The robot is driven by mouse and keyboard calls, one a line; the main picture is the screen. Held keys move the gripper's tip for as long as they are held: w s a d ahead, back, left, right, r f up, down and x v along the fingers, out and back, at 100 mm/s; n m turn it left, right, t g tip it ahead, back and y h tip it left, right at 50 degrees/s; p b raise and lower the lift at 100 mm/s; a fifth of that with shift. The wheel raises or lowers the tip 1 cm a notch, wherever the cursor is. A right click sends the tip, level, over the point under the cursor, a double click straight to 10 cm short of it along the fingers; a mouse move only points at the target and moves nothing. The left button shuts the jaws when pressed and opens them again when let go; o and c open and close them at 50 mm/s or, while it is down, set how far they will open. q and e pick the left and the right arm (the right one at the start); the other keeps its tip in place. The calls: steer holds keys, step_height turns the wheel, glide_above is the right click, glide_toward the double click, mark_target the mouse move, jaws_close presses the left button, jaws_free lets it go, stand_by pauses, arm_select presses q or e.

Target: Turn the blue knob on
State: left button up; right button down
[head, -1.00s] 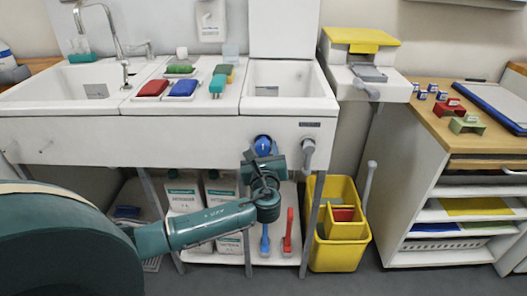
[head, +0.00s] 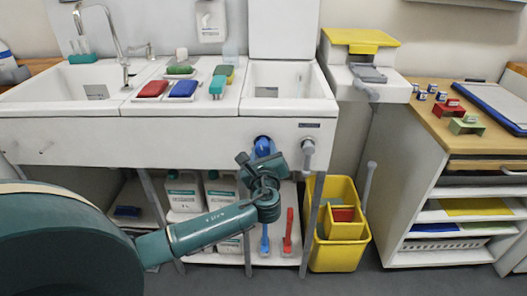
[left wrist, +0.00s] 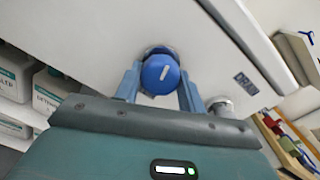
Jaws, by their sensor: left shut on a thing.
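The blue knob (head: 263,143) is on the white front panel of the sink unit, below the small right basin. My left gripper (head: 263,153) reaches up to it from below, its arm coming in from the lower left. In the left wrist view the blue knob (left wrist: 160,74) sits between the two blue-grey fingers, which are shut on its sides. The white mark on its face is tilted, its top leaning to the right. In the head view the gripper hides the lower part of the knob. My right gripper is not in view.
A grey drain handle (head: 308,149) is close on the right of the knob, by the DRAIN label. White jugs (head: 184,191), a blue brush and a red brush (head: 288,232) are on the shelf below. A yellow bucket (head: 340,250) stands at the right.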

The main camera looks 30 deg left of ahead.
arm_select(q)
steer(key=n, duration=0.5)
steer(key=shift+f+n, duration=0.1)
steer(key=shift+n, duration=0.2)
steer(key=n+b, duration=0.1)
steer(key=n, duration=0.2)
steer(key=shift+h, duration=0.3)
steer(key=shift+n+b, duration=0.4)
steer(key=shift+n, duration=0.9)
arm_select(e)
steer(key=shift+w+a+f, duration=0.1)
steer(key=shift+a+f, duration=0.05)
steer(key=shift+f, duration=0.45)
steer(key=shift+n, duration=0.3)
arm_select(q)
steer(key=o, duration=1)
steer(key=shift+r, duration=0.2)
steer(key=shift+c, duration=0.2)
steer(key=shift+s+d, duration=0.1)
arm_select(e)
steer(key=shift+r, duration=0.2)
